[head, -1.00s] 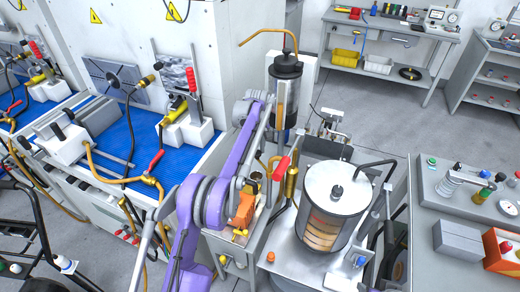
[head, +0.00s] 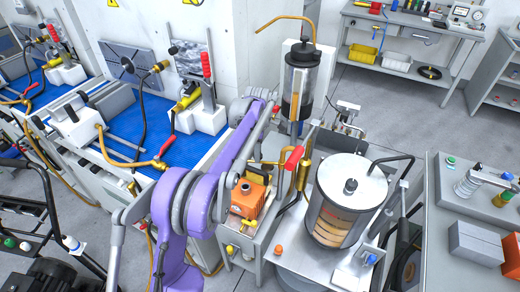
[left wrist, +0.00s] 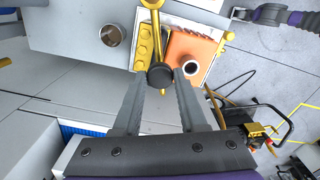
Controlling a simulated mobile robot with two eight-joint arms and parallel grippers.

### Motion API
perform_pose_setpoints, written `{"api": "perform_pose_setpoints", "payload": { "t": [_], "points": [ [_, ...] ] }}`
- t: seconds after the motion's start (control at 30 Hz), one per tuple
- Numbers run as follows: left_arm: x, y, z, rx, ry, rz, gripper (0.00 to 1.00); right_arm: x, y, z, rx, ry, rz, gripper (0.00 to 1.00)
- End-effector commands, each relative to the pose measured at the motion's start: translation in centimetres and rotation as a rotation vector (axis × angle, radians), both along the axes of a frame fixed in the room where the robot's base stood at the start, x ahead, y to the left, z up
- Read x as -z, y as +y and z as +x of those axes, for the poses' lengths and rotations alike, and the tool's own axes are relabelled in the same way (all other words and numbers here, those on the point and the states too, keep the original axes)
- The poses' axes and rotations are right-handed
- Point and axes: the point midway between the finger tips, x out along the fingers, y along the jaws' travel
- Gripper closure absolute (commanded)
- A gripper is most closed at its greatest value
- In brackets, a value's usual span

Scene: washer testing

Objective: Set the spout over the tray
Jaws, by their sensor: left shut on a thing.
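In the left wrist view, my left gripper (left wrist: 160,76) is shut on a black knob (left wrist: 160,75) at the end of a yellow rod (left wrist: 155,35). I cannot tell whether this rod belongs to the spout. In the head view, a bent copper pipe (head: 285,24) rises from a black-topped clear cylinder (head: 299,78). An orange block (left wrist: 190,50) with a dark round hole lies beside the knob, with a yellow piece (left wrist: 144,45) next to it; the block also shows in the head view (head: 247,201). The tray is not clearly made out. My right gripper is out of view.
A glass drum with a metal lid (head: 350,180) stands right of the orange block. A red-handled brass valve (head: 294,157) is between them. A blue-matted bench (head: 130,125) is at the left. A grey bench (head: 475,215) stands at the right.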

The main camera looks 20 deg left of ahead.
Motion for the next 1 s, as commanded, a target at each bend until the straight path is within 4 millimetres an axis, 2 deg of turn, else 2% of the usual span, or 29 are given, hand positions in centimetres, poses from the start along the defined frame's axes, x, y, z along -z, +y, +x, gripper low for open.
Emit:
{"api": "perform_pose_setpoints", "payload": {
  "t": [0.2,0.5,1.0],
  "points": [
    [0.1,-0.6,-1.7,-0.185,0.002,0.000,1.00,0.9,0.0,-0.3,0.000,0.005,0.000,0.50],
    [0.1,-1.5,-3.0,-0.373,0.001,0.001,1.00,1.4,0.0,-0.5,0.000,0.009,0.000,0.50],
    [0.0,-2.0,-3.6,-0.467,0.001,0.000,1.00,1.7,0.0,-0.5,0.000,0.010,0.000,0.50]
  ]
}}
